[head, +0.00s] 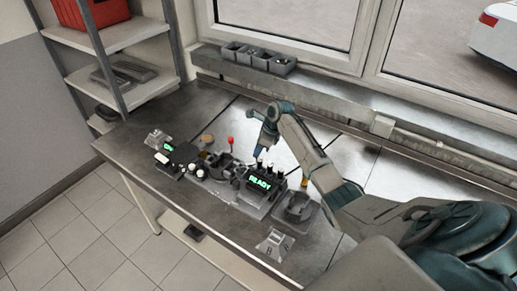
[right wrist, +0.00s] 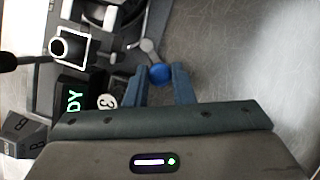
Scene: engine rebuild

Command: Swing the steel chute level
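My right gripper (head: 260,150) reaches down over the back of the device on the bench. In the right wrist view its two blue-grey fingers (right wrist: 160,80) are apart. A round blue knob (right wrist: 160,74) sits between the fingertips, with a small gap seeming to show at its sides. A grey metal arm (right wrist: 147,48) runs from beside the knob toward the device. I cannot tell for sure which part is the steel chute, or its tilt. My left gripper is not in view.
A green READY display (head: 260,184) faces front; a smaller green display (head: 168,147) stands left. A red-knobbed lever (head: 230,141) rises behind the device. A grey holder (head: 298,207) stands right, and a marked plate (head: 274,243) lies in front. Grey bins (head: 258,57) stand on the sill.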

